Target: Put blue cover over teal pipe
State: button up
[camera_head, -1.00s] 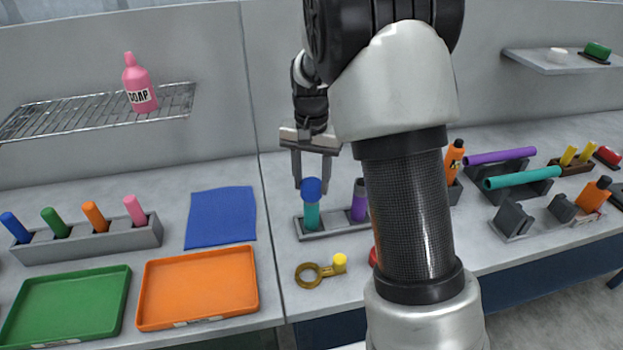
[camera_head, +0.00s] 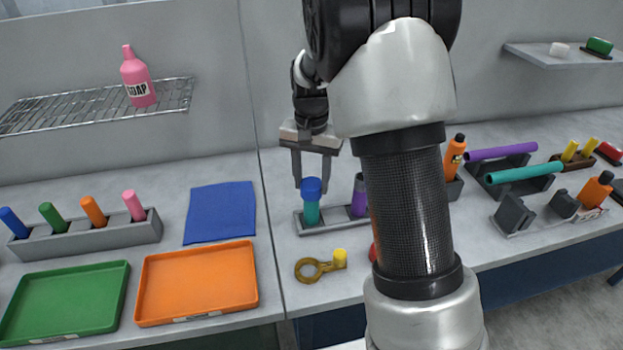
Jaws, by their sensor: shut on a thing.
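The blue cover (camera_head: 311,186) sits at the top of the upright teal pipe (camera_head: 311,212), in line with it. The pipe stands at the left end of a grey holder (camera_head: 338,225). My gripper (camera_head: 312,180) points down over the pipe, shut on the blue cover, with a finger on each side of it. I cannot tell how far the cover reaches down over the pipe.
A purple pipe (camera_head: 359,196) stands in the same holder, partly hidden by my arm. A brass ring tool (camera_head: 316,269) with a yellow end lies in front. A blue cloth (camera_head: 220,212) and an orange tray (camera_head: 197,283) lie to the left.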

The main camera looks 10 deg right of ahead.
jog(key=o, duration=1.1)
jog(key=shift+r, duration=0.1)
notch_tip(320, 180, up, 17)
jog(key=p, duration=0.2)
jog(key=s+r+n+t+p, duration=0.3)
jog(key=s+r, duration=0.6)
jog(key=s, duration=0.3)
jog(key=s+n+t+p, duration=0.1)
jog(key=s, duration=0.3)
jog(key=s+n+p, duration=0.1)
jog(key=s, duration=0.3)
jog(key=s+f+n+t+p, duration=0.1)
jog(key=s, duration=0.4)
jog(key=shift+s+f+t, duration=0.1)
jog(key=shift+t, duration=0.2)
